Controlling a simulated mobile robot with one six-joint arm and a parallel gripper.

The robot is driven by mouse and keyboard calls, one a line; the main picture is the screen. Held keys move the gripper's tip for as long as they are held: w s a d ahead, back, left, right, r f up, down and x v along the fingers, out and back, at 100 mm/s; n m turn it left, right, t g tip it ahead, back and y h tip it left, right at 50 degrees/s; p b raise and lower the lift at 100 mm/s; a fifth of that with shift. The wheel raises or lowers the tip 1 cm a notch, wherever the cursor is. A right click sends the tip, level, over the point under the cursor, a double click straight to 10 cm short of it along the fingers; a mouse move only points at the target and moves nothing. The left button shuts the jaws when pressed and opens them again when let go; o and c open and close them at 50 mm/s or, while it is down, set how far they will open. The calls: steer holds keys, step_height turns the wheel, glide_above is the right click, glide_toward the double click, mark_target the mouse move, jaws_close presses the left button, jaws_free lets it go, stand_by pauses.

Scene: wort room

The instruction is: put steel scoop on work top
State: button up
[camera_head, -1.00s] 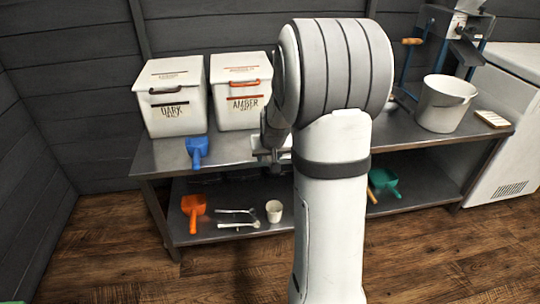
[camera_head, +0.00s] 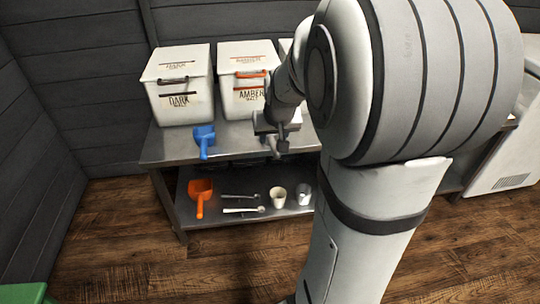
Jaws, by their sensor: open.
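The work top (camera_head: 228,147) is a grey metal bench top. My gripper (camera_head: 277,147) is open and points down above its front edge, with nothing seen between its fingers. No item shows clearly as the steel scoop. A small shiny metal item (camera_head: 303,194) stands on the lower shelf (camera_head: 240,182) beside a white cup (camera_head: 278,196), but I cannot tell if it is the scoop. A blue scoop (camera_head: 204,139) lies on the work top. An orange scoop (camera_head: 201,195) lies on the lower shelf. My arm hides the right part of the bench.
A dark malt bin (camera_head: 180,90) and an amber malt bin (camera_head: 240,95) stand at the back of the work top. A white chest (camera_head: 510,160) stands at the right. The wooden floor in front is clear.

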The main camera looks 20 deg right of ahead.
steer(key=s+a+n+g, duration=0.1)
steer(key=s+a+g, duration=0.1)
steer(key=s+a, duration=0.4)
steer(key=s+a+f+n+g+y, duration=0.1)
steer(key=s+a, duration=0.5)
steer(key=s, duration=0.6)
steer(key=shift+s+a+f+n+g, duration=0.15)
steer(key=shift+s+a+n+g, duration=0.1)
steer(key=shift+s+n+g, duration=0.2)
steer(key=shift+w, duration=0.2)
steer(key=shift+c, duration=0.5)
